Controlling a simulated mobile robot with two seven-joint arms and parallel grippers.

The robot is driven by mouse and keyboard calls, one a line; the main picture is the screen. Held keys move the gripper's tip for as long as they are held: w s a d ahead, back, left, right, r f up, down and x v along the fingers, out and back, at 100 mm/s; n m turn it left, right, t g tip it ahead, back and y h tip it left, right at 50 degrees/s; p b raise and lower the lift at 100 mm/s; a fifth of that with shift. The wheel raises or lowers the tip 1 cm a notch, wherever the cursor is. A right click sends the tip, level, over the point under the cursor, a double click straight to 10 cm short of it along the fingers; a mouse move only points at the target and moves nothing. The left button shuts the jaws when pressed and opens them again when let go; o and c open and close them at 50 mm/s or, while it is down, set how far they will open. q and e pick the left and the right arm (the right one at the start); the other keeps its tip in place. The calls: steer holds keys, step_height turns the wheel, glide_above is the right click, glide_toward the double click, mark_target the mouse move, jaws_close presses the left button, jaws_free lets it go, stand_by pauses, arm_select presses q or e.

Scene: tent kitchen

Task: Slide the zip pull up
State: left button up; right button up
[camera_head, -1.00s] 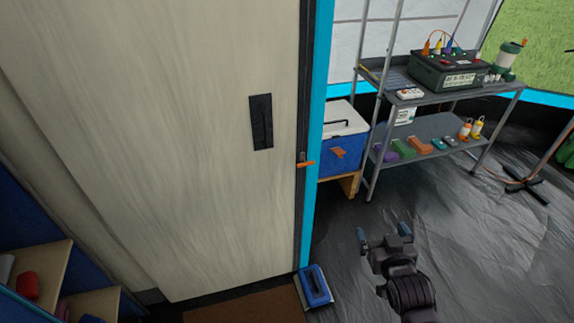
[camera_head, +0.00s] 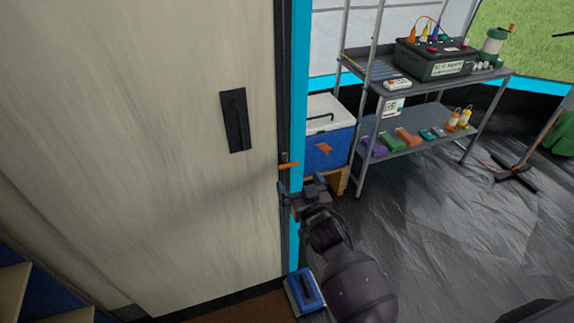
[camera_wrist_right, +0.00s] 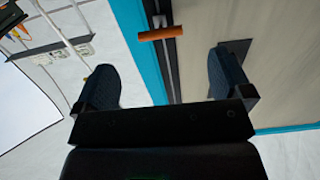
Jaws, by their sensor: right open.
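The orange zip pull (camera_head: 289,165) sits on the dark zip track (camera_head: 284,120) along the right edge of the beige door panel. It also shows in the right wrist view (camera_wrist_right: 160,34), lying crosswise ahead of the open fingers. My right gripper (camera_head: 302,185) is open, just below the zip pull in the head view. In the right wrist view the two dark blue fingertips (camera_wrist_right: 166,80) stand wide apart, with the zip pull beyond them and nothing between them. My left gripper is not in view.
A black handle plate (camera_head: 235,120) is on the panel (camera_head: 180,200). A blue-and-white cooler (camera_head: 328,140) and a metal shelf rack (camera_head: 425,85) stand to the right. A blue-handled object (camera_head: 304,291) lies at the panel's foot. The dark floor (camera_head: 440,230) at right is largely clear.

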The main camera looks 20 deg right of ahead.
mark_target(289, 164)
steer(key=shift+w+a+b, duration=0.15)
steer(key=shift+w+b, duration=0.45)
steer(key=shift+w, duration=3.35)
steer(key=shift+c, duration=0.3)
